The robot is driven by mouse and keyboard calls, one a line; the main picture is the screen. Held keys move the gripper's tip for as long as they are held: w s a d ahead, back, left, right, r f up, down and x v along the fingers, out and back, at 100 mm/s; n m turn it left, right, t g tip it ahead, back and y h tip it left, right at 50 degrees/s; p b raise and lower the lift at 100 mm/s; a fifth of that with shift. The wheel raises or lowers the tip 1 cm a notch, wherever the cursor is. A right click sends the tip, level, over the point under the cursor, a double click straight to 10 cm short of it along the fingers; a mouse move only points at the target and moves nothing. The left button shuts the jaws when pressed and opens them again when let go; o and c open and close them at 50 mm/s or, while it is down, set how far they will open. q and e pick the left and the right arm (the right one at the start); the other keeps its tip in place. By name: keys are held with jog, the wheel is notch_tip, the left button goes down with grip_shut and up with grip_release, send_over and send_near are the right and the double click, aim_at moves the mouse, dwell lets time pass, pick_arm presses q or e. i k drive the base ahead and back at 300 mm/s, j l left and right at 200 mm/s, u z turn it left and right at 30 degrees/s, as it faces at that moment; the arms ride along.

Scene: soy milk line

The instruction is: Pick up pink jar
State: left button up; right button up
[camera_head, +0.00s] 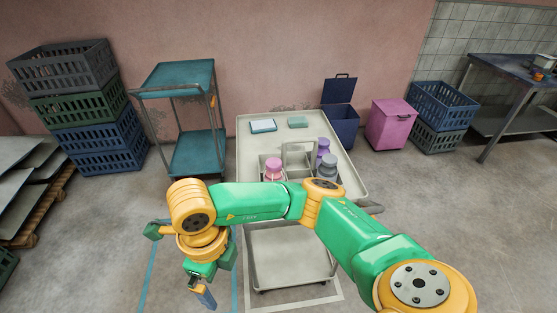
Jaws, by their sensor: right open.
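The pink jar (273,169) stands upright in the left part of a pale divided carrier (298,149) with a raised handle, on the top of a cream cart (245,134). My right arm reaches in from the lower right and crosses in front of the cart, hiding the lower front of the carrier. My right gripper (203,292) hangs low at the left of the cart, pointing down. It is open, empty and well apart from the pink jar. My left gripper is not in view.
A purple jar (323,146) and a grey jar (328,168) stand in the carrier's right side. Two flat items lie at the cart's back. A teal trolley (196,152) stands left, stacked crates (98,142) farther left. A pink bin (389,126) stands right. Floor left of the cart is open.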

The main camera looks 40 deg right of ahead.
aim_at(280, 175)
jog(key=i+l, duration=0.15)
jog(key=l, duration=0.25)
jog(key=i+l, duration=0.2)
jog(key=l, duration=0.2)
jog(key=i+l, duration=0.15)
jog(key=l, duration=0.2)
jog(key=i+l, duration=0.2)
jog(key=l, duration=0.2)
